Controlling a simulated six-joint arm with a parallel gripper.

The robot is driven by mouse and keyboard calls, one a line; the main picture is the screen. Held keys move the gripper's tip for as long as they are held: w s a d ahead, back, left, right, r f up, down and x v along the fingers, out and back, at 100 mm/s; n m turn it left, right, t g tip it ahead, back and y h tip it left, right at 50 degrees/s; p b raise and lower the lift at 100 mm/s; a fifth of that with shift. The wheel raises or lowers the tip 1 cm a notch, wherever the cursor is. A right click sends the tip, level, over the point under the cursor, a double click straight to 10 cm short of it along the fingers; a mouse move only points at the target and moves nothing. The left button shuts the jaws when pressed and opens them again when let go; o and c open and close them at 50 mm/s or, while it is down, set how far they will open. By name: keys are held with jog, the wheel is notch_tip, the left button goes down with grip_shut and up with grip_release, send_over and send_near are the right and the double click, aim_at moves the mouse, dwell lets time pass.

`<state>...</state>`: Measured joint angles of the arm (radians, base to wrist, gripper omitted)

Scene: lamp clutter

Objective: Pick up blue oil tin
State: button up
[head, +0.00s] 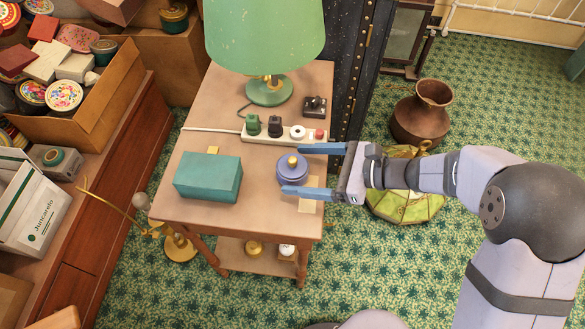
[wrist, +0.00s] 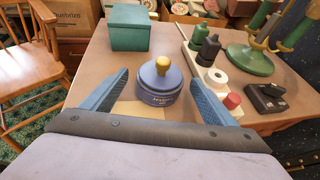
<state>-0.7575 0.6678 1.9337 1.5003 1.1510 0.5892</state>
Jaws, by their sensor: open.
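The blue oil tin (head: 292,170) is round with a gold knob on its lid and stands upright on the small wooden table (head: 262,205). In the wrist view the tin (wrist: 158,88) shows lettering on its front. My gripper (head: 292,170) is open, with one blue finger on each side of the tin. In the wrist view the two fingers (wrist: 160,98) flank the tin with gaps at both sides, and the tin stands between and slightly beyond them. Whether either finger touches it, I see no contact.
A teal box (head: 208,178) stands left of the tin. Behind it lie a white power strip (head: 262,136) with plugs, a dark switch (head: 314,107) and a green lamp (head: 268,90). A flat beige piece (head: 313,190) lies beside the tin. The table's front left is bare.

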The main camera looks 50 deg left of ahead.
jog(key=shift+x, duration=1.25)
jog(key=shift+c, duration=0.2)
jog(key=c, duration=1.3)
jog(key=shift+r, duration=0.15)
notch_tip(320, 180, up, 10)
jog(key=shift+f+p, duration=0.1)
jog(key=shift+p, duration=0.5)
